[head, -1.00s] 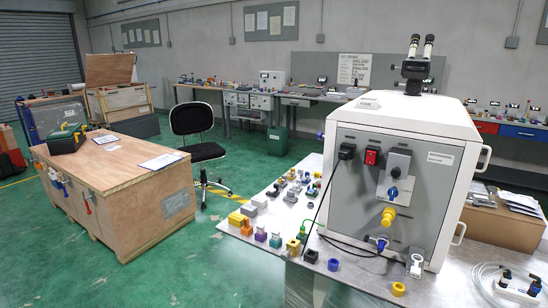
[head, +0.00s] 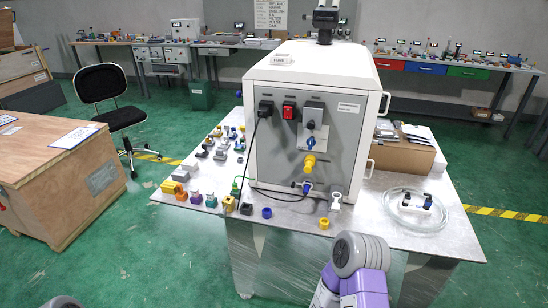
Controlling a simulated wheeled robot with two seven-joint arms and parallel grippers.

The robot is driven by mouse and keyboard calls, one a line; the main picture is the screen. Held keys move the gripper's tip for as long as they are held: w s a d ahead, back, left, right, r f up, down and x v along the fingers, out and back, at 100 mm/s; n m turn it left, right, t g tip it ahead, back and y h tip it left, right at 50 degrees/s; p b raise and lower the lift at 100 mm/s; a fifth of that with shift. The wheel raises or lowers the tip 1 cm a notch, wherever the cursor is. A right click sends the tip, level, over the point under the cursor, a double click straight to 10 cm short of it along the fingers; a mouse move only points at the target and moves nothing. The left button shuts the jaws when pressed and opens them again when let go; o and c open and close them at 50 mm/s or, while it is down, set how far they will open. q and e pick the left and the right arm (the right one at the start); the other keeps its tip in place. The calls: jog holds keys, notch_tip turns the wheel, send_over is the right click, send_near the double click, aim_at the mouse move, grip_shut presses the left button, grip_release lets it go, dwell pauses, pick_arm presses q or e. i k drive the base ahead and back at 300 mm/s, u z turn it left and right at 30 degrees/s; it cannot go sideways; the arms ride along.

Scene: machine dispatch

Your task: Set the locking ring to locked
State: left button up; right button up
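The white machine (head: 372,100) with a grey front panel (head: 270,150) stands on the metal-topped table. A yellow round fitting (head: 309,162) sticks out of the panel at its lower right. Below it a blue connector (head: 307,187) with a cable sits at the panel's bottom edge. A blue knob (head: 311,142) is on a small plate above the yellow fitting. I cannot tell for certain which of these is the locking ring, nor its setting. Neither gripper is in view; only a purple and grey link of my arm shows at the bottom, in front of the table.
Several small coloured parts lie on the table (head: 440,230) left of the machine. A blue ring (head: 267,212) and a yellow ring (head: 324,224) lie at its front. A wooden crate (head: 60,180) stands left, with open floor between.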

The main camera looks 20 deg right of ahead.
aim_at(303, 185)
jog(key=u, duration=0.05)
jog(key=k, duration=0.4)
jog(key=z, duration=1.4)
jog(key=i, duration=0.7)
jog(key=u, duration=0.6)
